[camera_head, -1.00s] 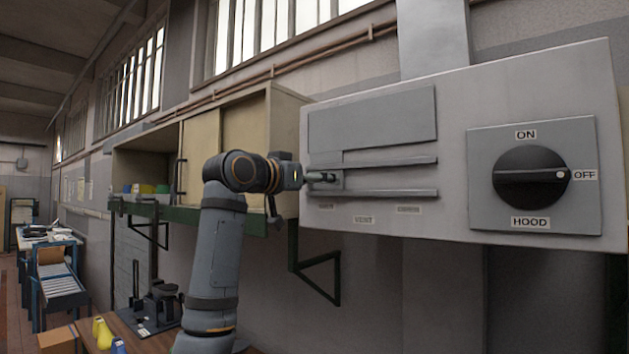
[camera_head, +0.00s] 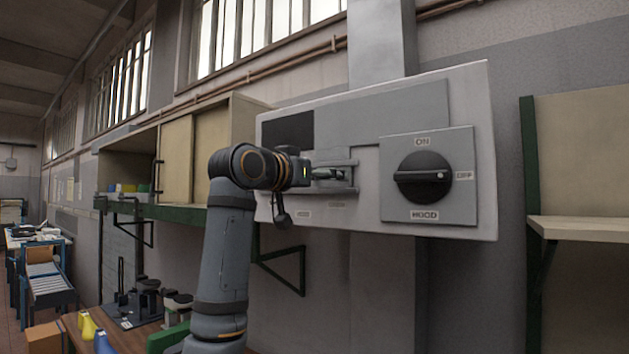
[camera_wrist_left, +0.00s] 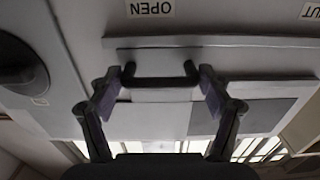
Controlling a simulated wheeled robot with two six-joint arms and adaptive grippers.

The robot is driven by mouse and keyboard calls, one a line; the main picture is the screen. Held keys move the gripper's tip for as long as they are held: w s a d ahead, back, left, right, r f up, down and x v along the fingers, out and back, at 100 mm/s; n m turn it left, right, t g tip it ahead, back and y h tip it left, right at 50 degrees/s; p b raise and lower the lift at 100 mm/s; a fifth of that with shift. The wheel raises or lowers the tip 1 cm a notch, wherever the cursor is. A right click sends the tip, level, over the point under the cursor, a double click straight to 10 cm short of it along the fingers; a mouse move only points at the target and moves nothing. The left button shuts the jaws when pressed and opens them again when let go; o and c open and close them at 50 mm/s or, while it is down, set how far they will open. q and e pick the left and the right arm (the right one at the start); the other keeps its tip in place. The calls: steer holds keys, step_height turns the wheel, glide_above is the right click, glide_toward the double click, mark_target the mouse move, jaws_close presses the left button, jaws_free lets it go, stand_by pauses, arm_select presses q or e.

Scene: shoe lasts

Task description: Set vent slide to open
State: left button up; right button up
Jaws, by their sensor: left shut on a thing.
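The vent slide is a grey plate (camera_head: 385,108) on rails across the pale control box (camera_head: 268,205). A dark opening (camera_head: 287,133) shows at its left. My left gripper (camera_head: 326,176) is shut on the slide's dark handle (camera_wrist_left: 160,81). In the left wrist view the fingers (camera_wrist_left: 161,90) grip the handle at its two ends. The handle is level with the OPEN label (camera_wrist_left: 150,8), which appears upside down there. The SHUT label (camera_wrist_left: 312,12) is off to the right in that view. My right gripper is not in view.
The hood knob (camera_head: 422,176) is on the same box, right of the handle. A shelf cabinet (camera_head: 178,160) stands left and a green-framed shelf (camera_head: 580,228) right. A bench (camera_head: 120,335) with tools and yellow and blue pieces is below.

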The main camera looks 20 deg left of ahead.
arm_select(q)
steer(key=shift+s+d, duration=0.15)
steer(key=shift+d, duration=0.35)
steer(key=o, duration=1.3)
steer(key=shift+o, duration=1.8)
steer(key=shift+s+d, duration=0.15)
steer(key=shift+d, duration=0.05)
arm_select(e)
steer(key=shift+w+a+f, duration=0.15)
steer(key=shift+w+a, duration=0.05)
